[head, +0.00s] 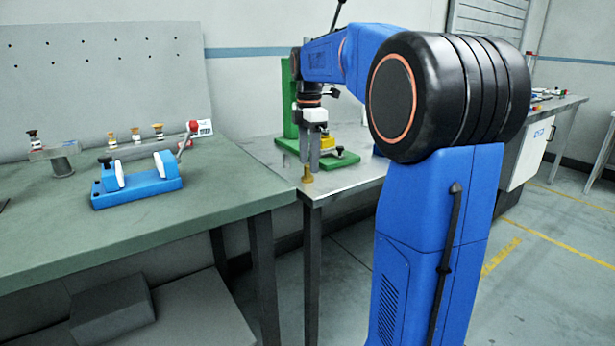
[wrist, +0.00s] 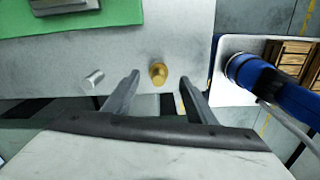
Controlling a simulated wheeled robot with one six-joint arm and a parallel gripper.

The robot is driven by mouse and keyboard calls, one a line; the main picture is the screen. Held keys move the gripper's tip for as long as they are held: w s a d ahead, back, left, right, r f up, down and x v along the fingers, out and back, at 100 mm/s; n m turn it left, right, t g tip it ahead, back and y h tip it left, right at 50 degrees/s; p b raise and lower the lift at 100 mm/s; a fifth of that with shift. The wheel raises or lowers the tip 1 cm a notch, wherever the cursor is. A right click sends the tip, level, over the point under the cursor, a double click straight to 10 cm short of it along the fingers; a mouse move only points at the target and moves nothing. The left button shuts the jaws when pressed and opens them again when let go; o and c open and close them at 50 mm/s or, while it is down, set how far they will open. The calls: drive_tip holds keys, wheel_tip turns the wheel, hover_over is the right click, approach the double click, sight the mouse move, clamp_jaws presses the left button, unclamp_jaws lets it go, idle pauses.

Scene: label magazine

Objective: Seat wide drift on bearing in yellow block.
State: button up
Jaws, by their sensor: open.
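A brass drift-like piece (head: 307,175) stands upright near the front corner of the metal table. In the wrist view the brass piece (wrist: 158,73) lies between the fingertips, with a gap on each side. A smaller silver cylinder (wrist: 92,79) is to its left; I cannot tell for sure which piece is the wide drift. My gripper (head: 309,162) points down just above the brass piece, open and empty; its fingers also show in the wrist view (wrist: 158,78). A yellow part (head: 326,142), possibly the block, sits behind on a green base, partly hidden. The bearing cannot be made out.
The green base (head: 345,159) with its upright green column (head: 290,100) stands on the metal table (head: 265,150). A green-topped bench (head: 215,190) adjoins at left, holding a blue fixture (head: 135,190) and several small pieces. The table's front edge is close to the brass piece.

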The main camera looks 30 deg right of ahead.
sight(308, 165)
wheel_tip(308, 165, down, 4)
drive_tip(key=shift+w+a, duration=0.1)
drive_tip(key=shift+c, duration=0.2)
drive_tip(key=c, duration=1.1)
drive_tip(key=shift+c, duration=0.2)
drive_tip(key=shift+r, duration=0.2)
